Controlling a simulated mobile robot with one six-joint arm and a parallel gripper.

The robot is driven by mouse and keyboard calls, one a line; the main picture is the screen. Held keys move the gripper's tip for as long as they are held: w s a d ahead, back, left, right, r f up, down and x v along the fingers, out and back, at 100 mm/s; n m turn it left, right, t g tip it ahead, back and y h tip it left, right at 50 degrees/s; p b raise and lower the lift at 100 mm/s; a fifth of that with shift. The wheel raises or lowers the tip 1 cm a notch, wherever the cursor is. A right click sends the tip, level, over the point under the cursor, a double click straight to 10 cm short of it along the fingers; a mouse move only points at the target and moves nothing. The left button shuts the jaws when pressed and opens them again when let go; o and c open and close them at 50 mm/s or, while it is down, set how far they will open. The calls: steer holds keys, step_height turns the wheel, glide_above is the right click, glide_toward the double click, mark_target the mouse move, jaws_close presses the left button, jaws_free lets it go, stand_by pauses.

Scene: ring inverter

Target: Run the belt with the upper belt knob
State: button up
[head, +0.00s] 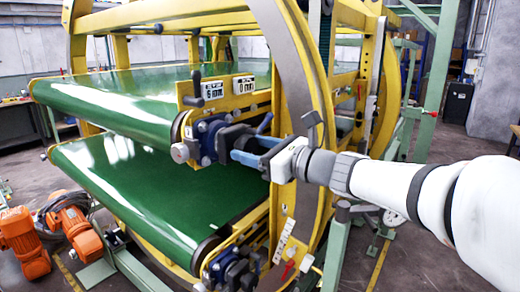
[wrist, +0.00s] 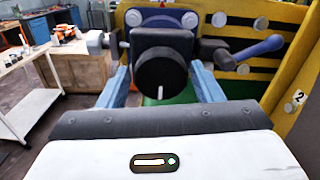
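The upper belt knob (wrist: 162,76) is round and black, with a white mark pointing down. It sits on a dark blue housing (wrist: 160,20) at the end of the upper green belt (head: 130,95). In the head view the housing (head: 208,137) shows, but the knob is partly hidden by my gripper. My gripper (wrist: 160,84) is open, its two blue fingers on the left and right of the knob, with visible gaps. In the head view my gripper (head: 248,151) reaches in from the right. I cannot tell how far the fingertips reach past the knob's face.
A lever with a blue-grey handle (wrist: 260,47) stands right of the knob. A yellow ring frame (head: 300,90) rises close to my arm. The lower green belt (head: 150,180) lies below, with another drive unit (head: 235,268). Orange motors (head: 75,232) stand on the floor at left.

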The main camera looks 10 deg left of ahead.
steer(key=c, duration=0.6)
steer(key=shift+c, duration=0.2)
steer(key=shift+f+b, duration=0.15)
steer(key=shift+b, duration=0.45)
